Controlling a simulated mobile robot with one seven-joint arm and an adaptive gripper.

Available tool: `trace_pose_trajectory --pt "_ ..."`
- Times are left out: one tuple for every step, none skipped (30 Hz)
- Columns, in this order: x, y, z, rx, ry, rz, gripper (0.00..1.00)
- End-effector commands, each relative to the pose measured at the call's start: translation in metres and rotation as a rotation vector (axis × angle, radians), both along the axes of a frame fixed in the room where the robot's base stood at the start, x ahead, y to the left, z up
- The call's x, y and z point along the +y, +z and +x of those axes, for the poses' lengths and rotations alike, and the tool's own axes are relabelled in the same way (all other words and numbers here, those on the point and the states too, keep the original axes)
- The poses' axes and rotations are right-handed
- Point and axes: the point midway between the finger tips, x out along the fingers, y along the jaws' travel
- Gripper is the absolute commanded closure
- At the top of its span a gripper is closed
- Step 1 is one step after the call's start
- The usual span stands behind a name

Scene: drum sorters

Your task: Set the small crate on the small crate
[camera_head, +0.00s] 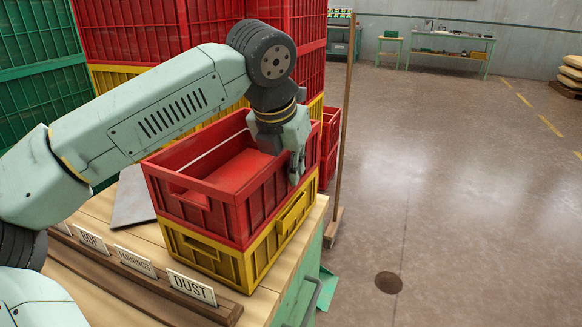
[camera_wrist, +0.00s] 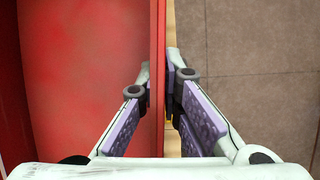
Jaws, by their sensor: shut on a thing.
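A small red crate (camera_head: 221,212) sits squarely over a small yellow crate (camera_head: 224,263) at the near right corner of the wooden bench, in the head view. The red crate looks empty and level, and its base appears to meet the yellow rim; a small gap cannot be ruled out. My gripper (camera_head: 297,170) reaches down over the red crate's right wall. In the wrist view my gripper (camera_wrist: 163,98) has one finger on each side of the red wall (camera_wrist: 157,40), shut on it. The yellow crate is mostly hidden from the wrist camera.
A wooden rail with label cards, one reading DUST (camera_head: 191,287), runs along the bench's front. A grey flat plate (camera_head: 131,198) lies left of the crates. Tall red and green crate stacks (camera_head: 38,75) stand behind. Open floor (camera_head: 460,200) lies to the right, with a broom-like pole (camera_head: 345,120) beside the bench.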

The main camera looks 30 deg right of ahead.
Motion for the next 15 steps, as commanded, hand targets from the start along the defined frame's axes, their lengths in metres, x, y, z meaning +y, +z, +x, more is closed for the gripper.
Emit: trace_pose_trajectory --pt "0.0001 -0.0013 0.0001 -0.001 0.0 0.0 1.0" --pt "0.0 -0.0016 0.0001 -0.001 0.0 0.001 1.0" --pt "0.0 -0.0019 0.0002 -0.001 0.0 0.001 1.0" --pt "0.0 -0.0022 0.0001 -0.001 0.0 0.001 1.0" --pt "0.0001 -0.0023 0.0001 0.0 0.0 0.0 1.0" --pt "0.0 -0.0024 0.0001 0.0 0.0 0.0 1.0" --pt "0.0001 -0.0024 0.0001 0.001 0.0 0.001 1.0" --pt "0.0002 -0.0025 0.0001 0.001 0.0 0.001 1.0" --pt "0.0001 -0.0026 0.0001 0.001 0.0 0.001 1.0" --pt "0.0002 -0.0029 0.0001 0.001 0.0 0.001 1.0" --pt "0.0001 -0.003 0.0 0.001 0.0 0.002 0.93" --pt "0.0002 -0.0031 0.0 0.001 0.0 0.002 0.9" --pt "0.0002 -0.003 -0.0001 0.001 0.0 0.002 0.88" --pt "0.0001 -0.003 0.0 0.001 0.0 0.002 0.86" --pt "0.0002 -0.0029 0.0 0.001 0.0 0.001 0.84"
